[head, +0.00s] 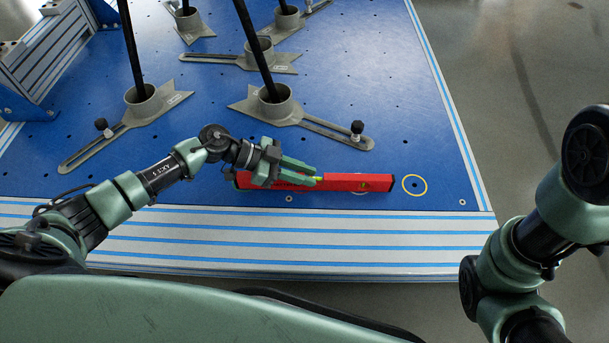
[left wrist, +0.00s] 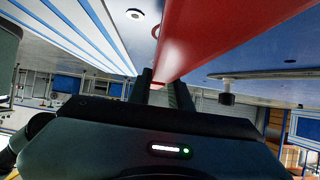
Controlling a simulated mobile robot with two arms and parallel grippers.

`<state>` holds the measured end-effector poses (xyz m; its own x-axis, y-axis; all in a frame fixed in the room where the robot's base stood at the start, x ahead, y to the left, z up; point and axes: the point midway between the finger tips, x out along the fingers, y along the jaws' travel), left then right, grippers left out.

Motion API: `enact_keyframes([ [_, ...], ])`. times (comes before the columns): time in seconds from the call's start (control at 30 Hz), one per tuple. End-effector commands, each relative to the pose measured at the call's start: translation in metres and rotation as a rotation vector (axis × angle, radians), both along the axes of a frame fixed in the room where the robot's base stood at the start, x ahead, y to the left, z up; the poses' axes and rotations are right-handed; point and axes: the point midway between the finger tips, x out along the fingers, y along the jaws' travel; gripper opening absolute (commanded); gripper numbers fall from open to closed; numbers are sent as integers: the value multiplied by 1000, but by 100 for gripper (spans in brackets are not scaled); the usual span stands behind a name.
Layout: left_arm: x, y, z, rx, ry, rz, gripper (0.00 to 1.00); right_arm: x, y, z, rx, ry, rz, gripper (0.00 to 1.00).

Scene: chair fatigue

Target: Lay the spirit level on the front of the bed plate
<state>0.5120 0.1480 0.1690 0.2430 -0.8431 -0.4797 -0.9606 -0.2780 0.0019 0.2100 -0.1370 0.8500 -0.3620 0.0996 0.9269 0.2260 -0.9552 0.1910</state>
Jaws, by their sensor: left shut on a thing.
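The red spirit level (head: 345,183) lies lengthwise along the front of the blue bed plate (head: 215,185), roughly parallel to the striped front edge. My left gripper (head: 312,178) is shut on the spirit level near its middle. The level also shows in the left wrist view (left wrist: 195,30), running between the dark fingers (left wrist: 162,88). Whether its underside touches the plate I cannot tell. My right arm shows at the right of the head view, but its gripper is out of view.
Grey clamp feet with upright black posts (head: 272,105) stand on the plate behind the level. One slotted arm with a black knob (head: 357,130) reaches close behind it. A yellow ring (head: 414,185) marks the plate just right of the level. The striped front edge (head: 300,235) is clear.

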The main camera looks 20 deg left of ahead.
Motion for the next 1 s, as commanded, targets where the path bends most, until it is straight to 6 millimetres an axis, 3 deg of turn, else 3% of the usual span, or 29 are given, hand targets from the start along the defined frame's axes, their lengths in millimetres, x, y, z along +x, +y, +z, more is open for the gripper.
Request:
enact_keyframes([
  [0.17, 1, 0, 0, -2, -1, 1, 0, 0, 0, 2, 0, -1, 0, 78],
  [0.2, 0, 0, -2, 0, 0, 0, 25, 0, 0, 1, 0, -1, 0, 78],
  [0.27, 0, 0, -2, 0, 0, 0, 42, 0, 0, 1, 0, -1, 0, 78],
  [0.67, 0, 2, 3, 1, 0, 1, 42, 0, 0, 2, 0, -1, 0, 78],
  [1.0, -16, 57, 38, 3, 3, 3, 42, -1, 0, 46, 0, -3, 0, 78],
])
